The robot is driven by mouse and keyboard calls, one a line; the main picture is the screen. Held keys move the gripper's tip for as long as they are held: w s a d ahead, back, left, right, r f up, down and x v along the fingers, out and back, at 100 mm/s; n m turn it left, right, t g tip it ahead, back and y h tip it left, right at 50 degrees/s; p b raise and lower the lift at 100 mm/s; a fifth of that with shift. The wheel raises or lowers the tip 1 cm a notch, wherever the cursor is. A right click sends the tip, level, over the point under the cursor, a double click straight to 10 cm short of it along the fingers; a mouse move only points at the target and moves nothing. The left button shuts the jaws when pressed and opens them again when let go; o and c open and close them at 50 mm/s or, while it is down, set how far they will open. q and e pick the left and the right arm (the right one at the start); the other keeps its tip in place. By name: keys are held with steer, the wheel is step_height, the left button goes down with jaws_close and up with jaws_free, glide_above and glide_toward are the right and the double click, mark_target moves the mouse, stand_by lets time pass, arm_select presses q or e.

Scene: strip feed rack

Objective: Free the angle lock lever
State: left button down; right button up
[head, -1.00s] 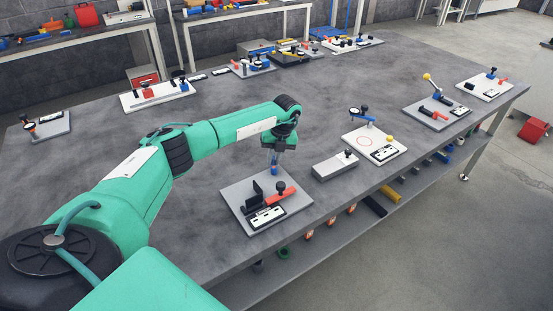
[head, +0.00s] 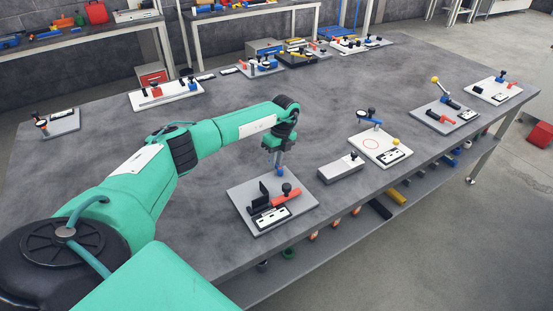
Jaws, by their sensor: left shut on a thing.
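A grey plate fixture (head: 245,196) lies near the front edge of the table. It bears a black upright angle piece (head: 264,190), a red bar (head: 286,196) with a black knob, and a white label strip with black marks. A small blue upright part, which I take to be the lock lever (head: 279,170), stands at the plate's back edge. My left gripper (head: 279,157) points down and is shut on the top of this blue part; the fingers hide its upper end. My right gripper is not in view.
A grey block (head: 340,168) with a black knob sits close right of the fixture. Beyond it are a white plate (head: 375,152) with a blue arm and a grey plate with a yellow-balled lever (head: 436,82). The table middle is clear.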

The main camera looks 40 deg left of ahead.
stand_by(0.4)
arm_select(q)
steer(key=c, duration=1.4)
jaws_free()
step_height(320, 180, up, 14)
steer(key=w+b, duration=0.2)
steer(key=b, duration=0.1)
steer(key=shift+w+d+f, duration=0.2)
steer(key=shift+w+d, duration=0.05)
steer(key=shift+w, duration=0.05)
steer(key=shift+f, duration=0.1)
